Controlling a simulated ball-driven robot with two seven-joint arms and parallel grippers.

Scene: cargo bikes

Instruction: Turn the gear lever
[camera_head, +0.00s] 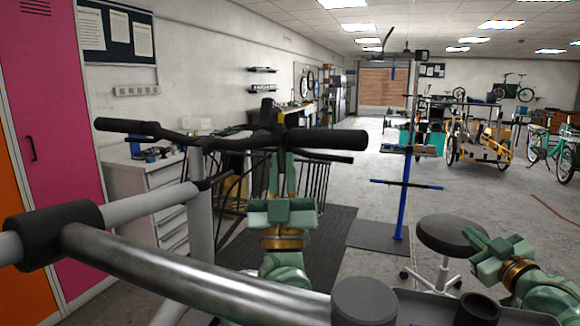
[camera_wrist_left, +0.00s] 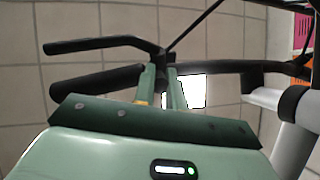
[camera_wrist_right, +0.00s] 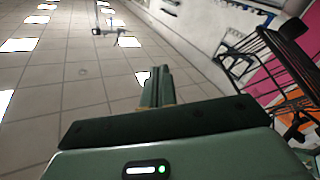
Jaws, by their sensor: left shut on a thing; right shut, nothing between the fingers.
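The bike's black handlebar (camera_head: 200,140) crosses the head view, with a right-hand grip (camera_head: 325,140) and a brake lever (camera_head: 325,156) below it. My left gripper (camera_head: 282,158) reaches up from below to the inner end of that grip. In the left wrist view its fingers (camera_wrist_left: 161,68) are shut on a small dark part between them, which looks like the gear lever (camera_wrist_left: 160,60). The fingers hide most of it, so its angle cannot be told. My right gripper (camera_head: 474,238) is shut and empty at the lower right; its fingers (camera_wrist_right: 157,82) are together.
A thick metal tube (camera_head: 190,275) and a grey tube (camera_head: 150,203) cross close in front. A round stool (camera_head: 450,234) stands behind my right gripper. A blue repair stand (camera_head: 403,200) stands beyond. Drawers (camera_head: 140,185) are at left; open floor lies at right.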

